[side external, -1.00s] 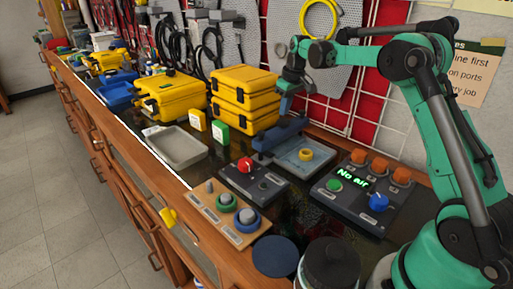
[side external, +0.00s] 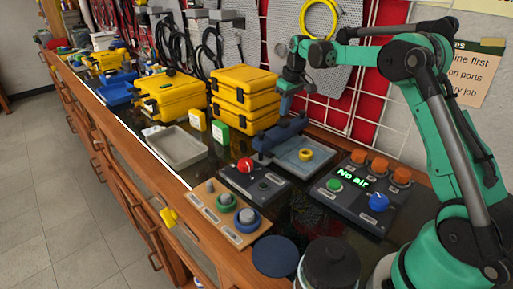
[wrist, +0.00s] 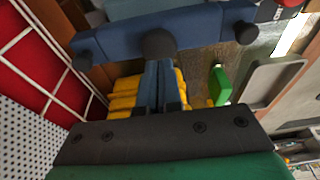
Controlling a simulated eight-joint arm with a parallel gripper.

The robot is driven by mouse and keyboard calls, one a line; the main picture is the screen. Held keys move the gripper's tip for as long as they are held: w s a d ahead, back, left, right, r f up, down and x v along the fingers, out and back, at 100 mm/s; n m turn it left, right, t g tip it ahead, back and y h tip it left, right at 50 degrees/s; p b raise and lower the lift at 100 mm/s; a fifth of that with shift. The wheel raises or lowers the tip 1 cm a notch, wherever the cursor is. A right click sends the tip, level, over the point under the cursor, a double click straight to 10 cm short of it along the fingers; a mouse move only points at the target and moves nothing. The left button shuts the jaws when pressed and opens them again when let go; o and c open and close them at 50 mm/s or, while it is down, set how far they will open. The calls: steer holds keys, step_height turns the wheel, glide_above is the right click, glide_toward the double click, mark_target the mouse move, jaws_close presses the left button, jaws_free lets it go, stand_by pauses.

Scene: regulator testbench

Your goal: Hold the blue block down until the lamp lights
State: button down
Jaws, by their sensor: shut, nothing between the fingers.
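The blue block (side external: 280,134) is a long dark blue bar beside the grey tray with the yellow ring. In the wrist view the blue bar (wrist: 205,25) has a round black knob at its middle and smaller black knobs near its ends. My gripper (side external: 285,112) is shut and empty, pointing down over the bar. In the wrist view its closed fingertips (wrist: 159,65) are at the edge of the middle knob; I cannot tell whether they touch or press it. I cannot make out a lit lamp. A dark panel's display (side external: 352,177) reads "No air" in green.
A red knob (side external: 245,165) is on a dark box at the bar's near end. A grey tray (side external: 284,163) with a yellow ring (side external: 305,154) lies right of the bar. Stacked yellow cases (side external: 245,100) stand close behind my gripper. A wooden button board (side external: 205,207) is in front.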

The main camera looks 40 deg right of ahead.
mark_target(284, 120)
steer(key=shift+f, duration=0.2)
steer(key=shift+f, duration=1.75)
stand_by(1.9)
steer(key=shift+r, duration=4.55)
